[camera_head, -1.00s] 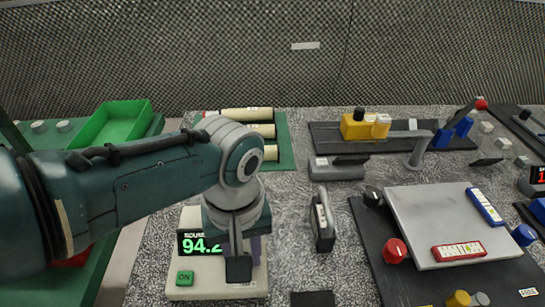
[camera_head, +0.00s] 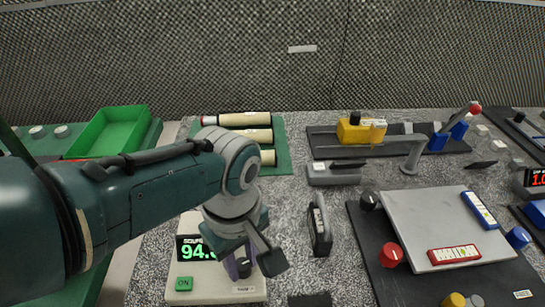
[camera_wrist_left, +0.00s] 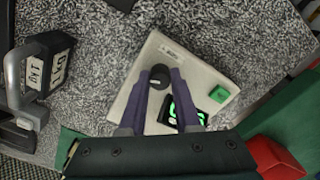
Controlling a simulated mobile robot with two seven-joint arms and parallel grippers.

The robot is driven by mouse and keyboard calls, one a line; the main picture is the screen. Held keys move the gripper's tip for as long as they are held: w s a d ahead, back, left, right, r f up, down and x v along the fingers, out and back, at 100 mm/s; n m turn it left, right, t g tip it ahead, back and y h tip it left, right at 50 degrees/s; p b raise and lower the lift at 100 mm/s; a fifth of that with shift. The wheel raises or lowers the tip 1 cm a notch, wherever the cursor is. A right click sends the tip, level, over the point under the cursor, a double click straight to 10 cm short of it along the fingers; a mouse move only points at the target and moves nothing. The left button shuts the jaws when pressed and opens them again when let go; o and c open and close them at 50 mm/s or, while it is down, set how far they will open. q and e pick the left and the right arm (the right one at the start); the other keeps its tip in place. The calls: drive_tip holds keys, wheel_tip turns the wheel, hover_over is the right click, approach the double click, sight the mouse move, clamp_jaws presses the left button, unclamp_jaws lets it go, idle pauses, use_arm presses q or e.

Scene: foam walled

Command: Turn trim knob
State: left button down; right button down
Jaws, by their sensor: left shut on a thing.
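A beige instrument box (camera_head: 215,291) stands on the speckled surface with a lit green display (camera_head: 195,249) starting "94."; the last digit is partly covered by my gripper. A green ON button (camera_head: 184,284) sits at its front left. The black trim knob (camera_wrist_left: 160,75) shows in the left wrist view, between the purple fingers on the box top. My left gripper (camera_head: 240,266) is shut on this knob from above, its wrist tilted; it also shows in the left wrist view (camera_wrist_left: 160,82). My right gripper is not in view.
A 1 kg weight with a handle (camera_head: 319,230) stands close to the right of the box. A grey sloped panel (camera_head: 430,222) with coloured knobs lies farther right. Cream cylinders (camera_head: 245,136) on a green mat and a green tray (camera_head: 108,130) are behind.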

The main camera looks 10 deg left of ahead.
sight(242, 263)
use_arm(q)
drive_tip(key=c, duration=0.6)
unclamp_jaws()
wheel_tip(242, 263, up, 9)
drive_tip(key=p, duration=0.6)
drive_tip(key=shift+r, duration=0.1)
drive_tip(key=shift+r+p, duration=0.3)
drive_tip(key=shift+r, duration=0.1)
